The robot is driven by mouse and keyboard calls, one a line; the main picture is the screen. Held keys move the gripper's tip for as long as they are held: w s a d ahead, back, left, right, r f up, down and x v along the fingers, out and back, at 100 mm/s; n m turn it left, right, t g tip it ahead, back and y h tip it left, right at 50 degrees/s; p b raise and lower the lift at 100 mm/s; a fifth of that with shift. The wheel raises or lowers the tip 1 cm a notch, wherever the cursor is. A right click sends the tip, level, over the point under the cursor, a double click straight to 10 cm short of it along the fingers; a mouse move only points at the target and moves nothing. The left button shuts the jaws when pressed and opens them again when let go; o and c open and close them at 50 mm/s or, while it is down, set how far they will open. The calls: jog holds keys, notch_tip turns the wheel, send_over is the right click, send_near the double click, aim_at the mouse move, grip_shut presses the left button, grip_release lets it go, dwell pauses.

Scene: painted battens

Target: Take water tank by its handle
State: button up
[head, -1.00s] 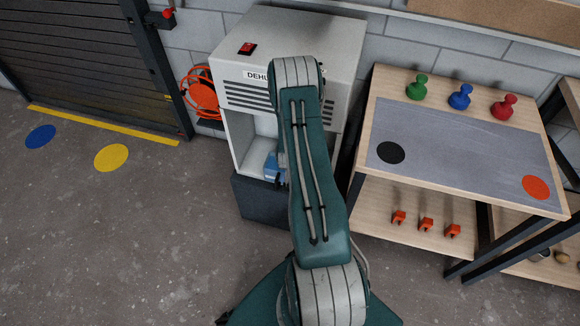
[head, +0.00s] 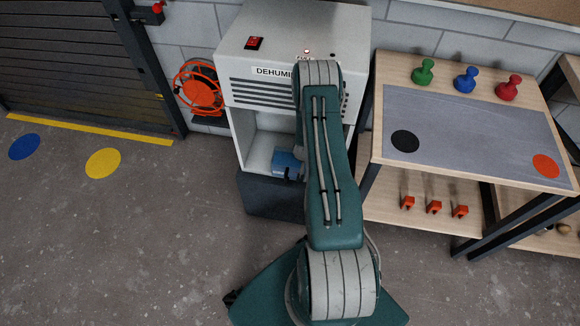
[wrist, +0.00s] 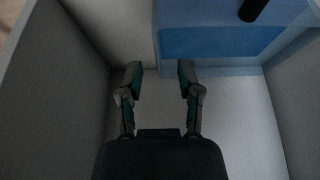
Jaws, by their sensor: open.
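The water tank (head: 286,158) is a blue, partly see-through box. It sits in the open lower bay of the white dehumidifier (head: 262,100), and my arm hides its right part in the head view. In the wrist view the tank (wrist: 215,43) fills the upper right. A dark bar, seemingly its handle (wrist: 254,8), is cut off by the top edge. My gripper (wrist: 160,72) is open and empty inside the bay. Its fingertips point toward the tank's lower left part, left of the handle and apart from it. The head view does not clearly show the gripper.
The bay's grey side walls (wrist: 60,80) flank my gripper. The dehumidifier has a red switch (head: 254,43) and stands on a dark base (head: 268,196). A workbench (head: 470,125) with coloured knobs stands close on the right. An orange reel (head: 198,88) hangs left.

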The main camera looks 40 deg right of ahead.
jog(key=x, duration=0.4)
jog(key=shift+s+a+f, duration=0.2)
jog(key=shift+s+f, duration=0.05)
jog(key=shift+f, duration=0.05)
jog(key=shift+w+d+f, duration=0.15)
jog(key=shift+d+f, duration=0.15)
jog(key=shift+f, duration=0.1)
jog(key=shift+a+r, duration=0.1)
jog(key=shift+a, duration=0.1)
grip_shut()
